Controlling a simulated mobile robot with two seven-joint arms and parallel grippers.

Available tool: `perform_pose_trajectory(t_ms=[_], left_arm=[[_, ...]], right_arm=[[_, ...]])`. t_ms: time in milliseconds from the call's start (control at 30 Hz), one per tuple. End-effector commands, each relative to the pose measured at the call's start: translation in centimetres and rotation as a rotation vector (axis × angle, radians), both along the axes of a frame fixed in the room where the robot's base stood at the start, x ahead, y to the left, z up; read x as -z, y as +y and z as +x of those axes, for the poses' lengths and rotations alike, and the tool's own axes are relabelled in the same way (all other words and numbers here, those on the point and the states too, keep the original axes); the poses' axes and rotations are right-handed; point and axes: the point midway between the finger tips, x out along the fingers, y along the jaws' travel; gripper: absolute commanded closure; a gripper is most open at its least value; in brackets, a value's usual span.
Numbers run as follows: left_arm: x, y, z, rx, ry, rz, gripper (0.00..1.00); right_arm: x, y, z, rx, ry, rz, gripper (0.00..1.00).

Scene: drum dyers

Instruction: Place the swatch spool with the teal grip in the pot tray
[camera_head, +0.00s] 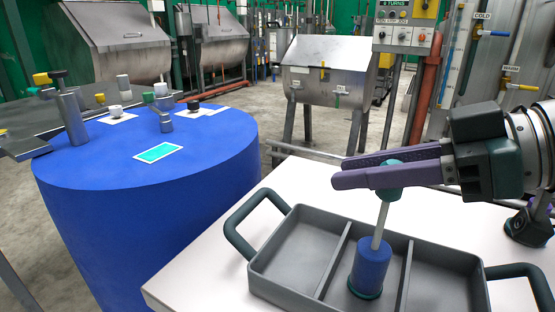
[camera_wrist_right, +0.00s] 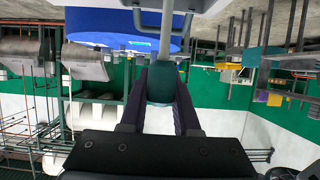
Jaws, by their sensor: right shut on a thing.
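The swatch spool has a teal grip (camera_head: 389,193), a pale thin rod and a blue body (camera_head: 371,265) with a dark green base ring. My right gripper (camera_head: 385,176) is shut on the teal grip, which also shows between its fingers in the right wrist view (camera_wrist_right: 160,86). The spool hangs nearly upright, slightly tilted. Its body is in front of the middle compartment of the grey pot tray (camera_head: 297,287), between the two dividers. I cannot tell whether its base touches the tray floor. My left gripper is not in view.
The tray has dark green handles (camera_head: 240,236) and stands on a white table (camera_head: 296,181). A round blue drum (camera_head: 90,215) at left bears a metal cylinder (camera_head: 73,119), a teal card (camera_head: 158,153) and several small items. Steel vats stand behind.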

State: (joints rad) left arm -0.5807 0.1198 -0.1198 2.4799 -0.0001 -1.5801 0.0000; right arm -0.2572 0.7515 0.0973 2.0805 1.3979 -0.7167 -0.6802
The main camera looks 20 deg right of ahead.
Motion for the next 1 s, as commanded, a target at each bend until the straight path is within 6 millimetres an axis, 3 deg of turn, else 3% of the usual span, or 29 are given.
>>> perform_pose_trajectory(t_ms=[267, 300, 533, 867, 1000], left_arm=[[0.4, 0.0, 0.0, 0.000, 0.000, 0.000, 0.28], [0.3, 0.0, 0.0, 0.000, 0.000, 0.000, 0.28], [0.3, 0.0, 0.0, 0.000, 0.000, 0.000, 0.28], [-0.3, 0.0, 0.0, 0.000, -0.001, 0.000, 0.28], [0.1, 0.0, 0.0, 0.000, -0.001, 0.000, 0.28]], right_arm=[[0.4, 0.0, 0.0, 0.000, -0.001, 0.000, 1.00], [0.2, 0.0, 0.0, 0.000, -0.001, -0.001, 0.67], [0.2, 0.0, 0.0, 0.000, 0.000, 0.000, 0.41], [-0.4, 0.0, 0.0, 0.000, 0.000, 0.000, 0.40], [-0.4, -0.9, -1.0, 0.003, 0.003, -0.001, 0.40]])
